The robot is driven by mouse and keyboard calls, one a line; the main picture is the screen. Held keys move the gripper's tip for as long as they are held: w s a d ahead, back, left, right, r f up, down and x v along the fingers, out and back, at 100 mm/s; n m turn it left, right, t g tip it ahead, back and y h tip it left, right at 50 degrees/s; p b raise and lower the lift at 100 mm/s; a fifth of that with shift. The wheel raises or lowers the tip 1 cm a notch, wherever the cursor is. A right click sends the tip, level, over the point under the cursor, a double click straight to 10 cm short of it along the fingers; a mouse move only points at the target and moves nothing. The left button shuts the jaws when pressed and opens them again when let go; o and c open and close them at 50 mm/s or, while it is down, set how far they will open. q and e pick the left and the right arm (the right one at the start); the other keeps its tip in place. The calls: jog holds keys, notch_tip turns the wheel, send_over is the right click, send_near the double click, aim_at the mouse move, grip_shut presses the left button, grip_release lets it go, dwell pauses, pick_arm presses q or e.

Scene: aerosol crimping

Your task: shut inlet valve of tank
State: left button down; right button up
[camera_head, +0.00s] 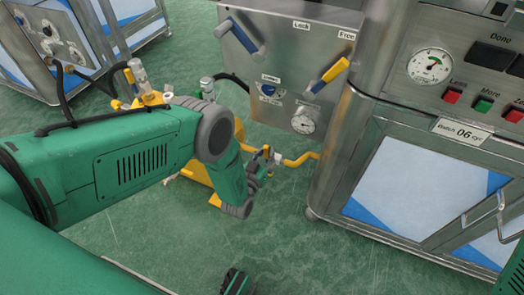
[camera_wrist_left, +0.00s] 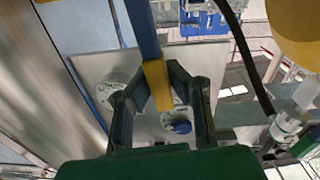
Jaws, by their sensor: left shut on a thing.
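The rest of this handle runs up out of the picture. The yellow tank (camera_head: 197,172) is mostly hidden behind my left arm in the head view. A rounded yellow body also shows at the wrist view's top right (camera_wrist_left: 297,30).
A steel cabinet (camera_head: 345,160) with buttons stands at right. A black hose (camera_wrist_left: 245,55) passes near the gripper. Green floor is free in front.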

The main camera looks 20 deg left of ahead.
pick_arm(q)
jog(key=shift+s+d+f+m, duration=0.2)
jog(key=shift+d+m, duration=0.15)
jog(key=shift+m, duration=0.05)
jog(key=shift+s+d+f+m, duration=0.15)
jog(key=shift+d+m, duration=0.2)
jog(key=shift+m, duration=0.05)
jog(key=shift+a, duration=0.1)
jog(key=c, duration=1.5)
grip_release()
jog(key=shift+w+r, duration=0.1)
jog(key=shift+r, duration=0.05)
jog(key=s, duration=1.2)
jog(key=shift+a, duration=0.15)
